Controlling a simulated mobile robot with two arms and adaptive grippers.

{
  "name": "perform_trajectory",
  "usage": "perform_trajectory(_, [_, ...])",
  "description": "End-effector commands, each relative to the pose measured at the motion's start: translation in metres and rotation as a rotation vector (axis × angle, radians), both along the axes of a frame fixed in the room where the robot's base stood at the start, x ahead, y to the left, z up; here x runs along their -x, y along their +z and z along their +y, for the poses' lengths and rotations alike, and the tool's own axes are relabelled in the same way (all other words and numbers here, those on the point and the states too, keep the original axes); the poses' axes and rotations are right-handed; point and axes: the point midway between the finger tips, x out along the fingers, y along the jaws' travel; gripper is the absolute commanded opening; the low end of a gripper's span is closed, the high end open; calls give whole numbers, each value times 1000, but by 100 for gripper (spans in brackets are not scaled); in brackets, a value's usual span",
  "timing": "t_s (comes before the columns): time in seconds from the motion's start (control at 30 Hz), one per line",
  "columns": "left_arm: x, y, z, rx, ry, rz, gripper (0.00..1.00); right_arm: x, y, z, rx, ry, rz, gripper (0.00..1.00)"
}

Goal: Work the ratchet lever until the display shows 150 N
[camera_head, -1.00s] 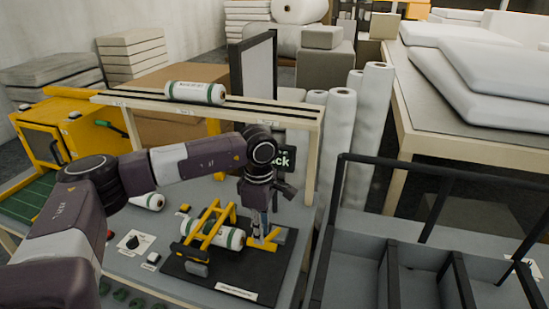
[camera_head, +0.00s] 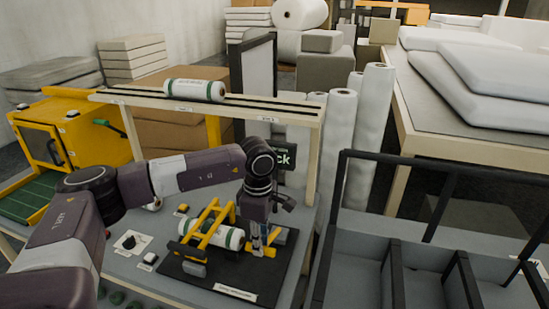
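A white roll with green bands (camera_head: 212,232) lies in a yellow-framed fixture (camera_head: 207,215) on a black base plate (camera_head: 225,275). Yellow parts (camera_head: 268,252) stick out at the fixture's right end; I cannot tell which is the ratchet lever. My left gripper (camera_head: 263,243) points down over these parts, its fingers close to them. Whether it is shut on them cannot be made out. A dark display (camera_head: 288,156) behind my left wrist is mostly hidden; only the letters "ck" show and no force reading is legible. My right gripper is not in view.
A rail (camera_head: 240,103) above the bench carries another wadding roll (camera_head: 194,90). A black knob (camera_head: 129,242) is left of the fixture. A yellow machine (camera_head: 70,135) stands at left. A dark divided bin (camera_head: 420,255) is at right, tall white rolls (camera_head: 369,120) behind it.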

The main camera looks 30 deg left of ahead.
Motion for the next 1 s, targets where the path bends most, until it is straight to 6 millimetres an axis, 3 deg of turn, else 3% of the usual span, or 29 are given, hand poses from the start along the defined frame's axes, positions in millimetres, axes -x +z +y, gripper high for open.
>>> perform_trajectory(1.0, [25, -59, -5, -2, 2, 1, 19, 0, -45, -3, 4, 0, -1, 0])
